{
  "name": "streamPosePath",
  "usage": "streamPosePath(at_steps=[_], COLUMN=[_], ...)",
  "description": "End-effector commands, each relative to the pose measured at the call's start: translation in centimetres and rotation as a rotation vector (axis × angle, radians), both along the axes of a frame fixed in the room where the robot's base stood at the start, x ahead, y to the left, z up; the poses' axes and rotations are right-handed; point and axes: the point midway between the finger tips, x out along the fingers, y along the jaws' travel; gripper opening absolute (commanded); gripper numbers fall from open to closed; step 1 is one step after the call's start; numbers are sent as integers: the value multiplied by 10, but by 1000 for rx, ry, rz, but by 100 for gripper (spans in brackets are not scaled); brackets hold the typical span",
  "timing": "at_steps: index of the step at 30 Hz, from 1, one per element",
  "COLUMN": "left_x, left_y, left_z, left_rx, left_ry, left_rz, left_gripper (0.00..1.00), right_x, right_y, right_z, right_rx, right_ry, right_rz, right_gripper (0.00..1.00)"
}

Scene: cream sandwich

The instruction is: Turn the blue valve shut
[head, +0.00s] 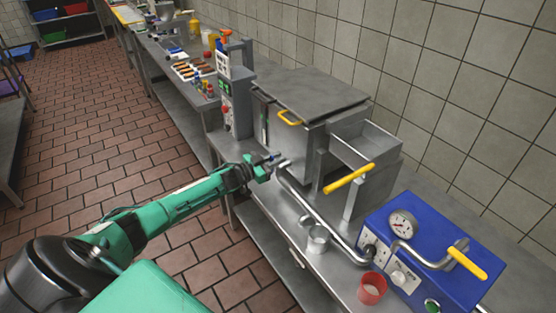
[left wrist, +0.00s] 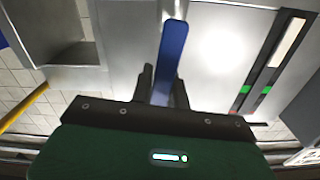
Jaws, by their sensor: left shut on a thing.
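The blue valve handle (left wrist: 172,52) stands out as a long flat blue lever between the two dark fingers of my left gripper (left wrist: 162,88) in the left wrist view. My left gripper is shut on it. In the head view my left gripper (head: 268,166) is at the end of the green arm, at the left end of the bent steel pipe (head: 312,208). Only a small bit of blue shows at the fingertips there, and the valve body is mostly hidden. My right gripper is not in view.
A blue machine with a gauge (head: 402,224) is at right. A control post (head: 238,95) rises behind my gripper.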

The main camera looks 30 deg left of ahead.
Motion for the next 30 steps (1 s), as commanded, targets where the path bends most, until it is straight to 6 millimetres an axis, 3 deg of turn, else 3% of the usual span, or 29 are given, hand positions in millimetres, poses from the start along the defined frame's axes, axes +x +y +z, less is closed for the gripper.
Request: streamPosePath(at_steps=[10, 26, 27, 30], left_x=[3, 3, 3, 3], left_y=[7, 8, 8, 8], left_z=[0, -1, -1, 0], left_rx=[-120, -141, -140, -140], left_ry=[52, 60, 60, 59], left_rz=[0, 1, 1, 1], left_gripper=[0, 0, 24, 38], right_x=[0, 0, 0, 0], right_y=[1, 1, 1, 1], right_z=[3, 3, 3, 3], right_rx=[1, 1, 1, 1], right_ry=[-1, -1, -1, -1], right_rz=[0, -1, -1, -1], right_gripper=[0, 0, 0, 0])
